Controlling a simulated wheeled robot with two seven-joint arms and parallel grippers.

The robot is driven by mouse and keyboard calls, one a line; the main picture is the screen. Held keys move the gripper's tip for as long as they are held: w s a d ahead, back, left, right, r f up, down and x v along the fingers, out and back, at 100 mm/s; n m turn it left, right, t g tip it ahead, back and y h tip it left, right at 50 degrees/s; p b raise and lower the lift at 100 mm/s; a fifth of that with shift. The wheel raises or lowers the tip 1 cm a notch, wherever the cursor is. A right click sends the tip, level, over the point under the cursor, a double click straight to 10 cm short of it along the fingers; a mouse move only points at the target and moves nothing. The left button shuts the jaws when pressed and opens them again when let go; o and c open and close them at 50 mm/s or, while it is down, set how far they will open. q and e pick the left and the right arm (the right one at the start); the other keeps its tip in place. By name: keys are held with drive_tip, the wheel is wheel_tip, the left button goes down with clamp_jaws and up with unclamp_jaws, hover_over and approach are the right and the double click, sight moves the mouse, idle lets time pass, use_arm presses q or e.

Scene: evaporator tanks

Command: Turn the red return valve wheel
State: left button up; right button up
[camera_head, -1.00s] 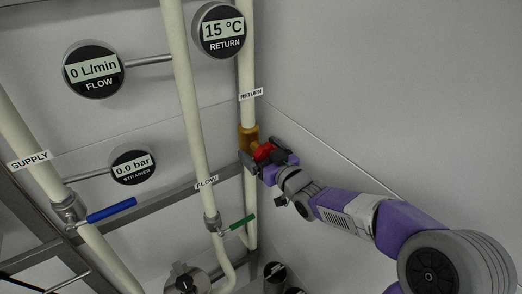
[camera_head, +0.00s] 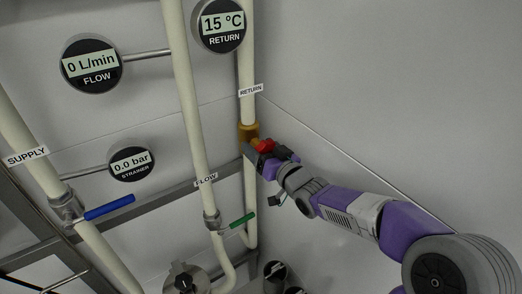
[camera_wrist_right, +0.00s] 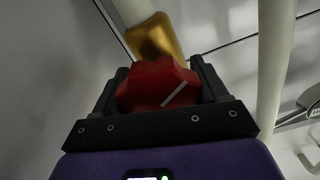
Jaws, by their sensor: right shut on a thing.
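The red return valve wheel (camera_head: 265,145) sits on the brass valve body (camera_head: 248,132) of the pipe labelled RETURN. In the right wrist view the red wheel (camera_wrist_right: 160,86) lies between the two dark fingers, its white mark slanting up to the right. The brass body (camera_wrist_right: 155,38) shows behind it. My right gripper (camera_head: 264,153) is shut on the wheel, with one finger on each side in the wrist view (camera_wrist_right: 158,88). My left gripper is not in view.
A blue lever (camera_head: 109,207) on the SUPPLY pipe and a green lever (camera_head: 242,221) on the FLOW pipe (camera_head: 190,110) are to the left. The return gauge (camera_head: 221,27) reads 15 °C, the flow gauge (camera_head: 91,64) 0 L/min. The wall at right is bare.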

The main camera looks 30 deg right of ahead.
drive_tip(key=shift+r+m, duration=0.1)
drive_tip(key=shift+m, duration=0.6)
drive_tip(key=o, duration=1)
drive_tip(key=s, duration=0.7)
drive_tip(key=shift+s+d, duration=0.3)
